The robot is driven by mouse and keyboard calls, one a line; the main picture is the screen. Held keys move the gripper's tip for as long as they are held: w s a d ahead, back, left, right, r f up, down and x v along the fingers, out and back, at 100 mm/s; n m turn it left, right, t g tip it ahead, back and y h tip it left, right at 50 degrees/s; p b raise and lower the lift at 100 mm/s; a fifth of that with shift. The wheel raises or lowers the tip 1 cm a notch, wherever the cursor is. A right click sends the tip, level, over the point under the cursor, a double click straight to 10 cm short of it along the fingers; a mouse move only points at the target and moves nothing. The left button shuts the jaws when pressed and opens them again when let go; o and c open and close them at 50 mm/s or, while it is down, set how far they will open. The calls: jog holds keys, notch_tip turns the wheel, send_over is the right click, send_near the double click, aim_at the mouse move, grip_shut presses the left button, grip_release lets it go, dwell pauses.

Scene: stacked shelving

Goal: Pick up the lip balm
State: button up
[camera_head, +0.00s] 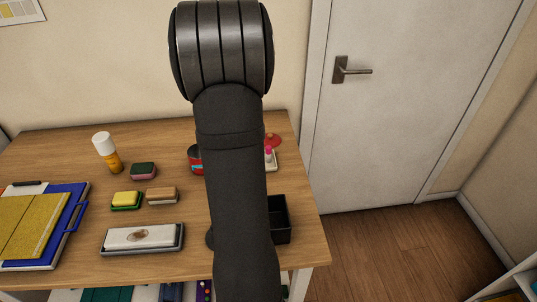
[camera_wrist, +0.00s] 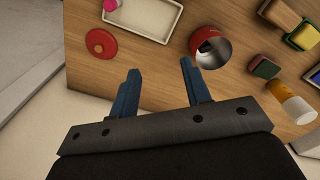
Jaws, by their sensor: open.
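A small pink item (camera_head: 268,150), which may be the lip balm, stands at a pale shallow tray (camera_head: 273,165) near the back right of the table, partly hidden by my arm. In the wrist view the pink item (camera_wrist: 111,4) is cut off by the top edge, at the corner of the tray (camera_wrist: 172,34). My gripper (camera_wrist: 160,67) is open, with nothing between its two blue fingers. It is above the table's edge, apart from the pink item. The head view hides my gripper behind my arm.
A red round object (camera_wrist: 101,42) lies left of the fingers and a red can (camera_wrist: 210,47) right of them. A black open box (camera_head: 281,219) is at the table's right side. Sponges (camera_head: 143,171) and a white-capped orange bottle (camera_head: 107,152) stand left. Bare wood lies between the fingertips.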

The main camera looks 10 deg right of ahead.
jog(key=s+d+n, duration=0.1)
jog(key=d+n, duration=0.6)
jog(key=d, duration=0.4)
jog(key=f, duration=1.8)
jog(key=shift+s+a, duration=0.1)
jog(key=shift+a, duration=0.15)
jog(key=shift+c, duration=0.2)
jog(key=shift+r, duration=0.1)
grip_shut()
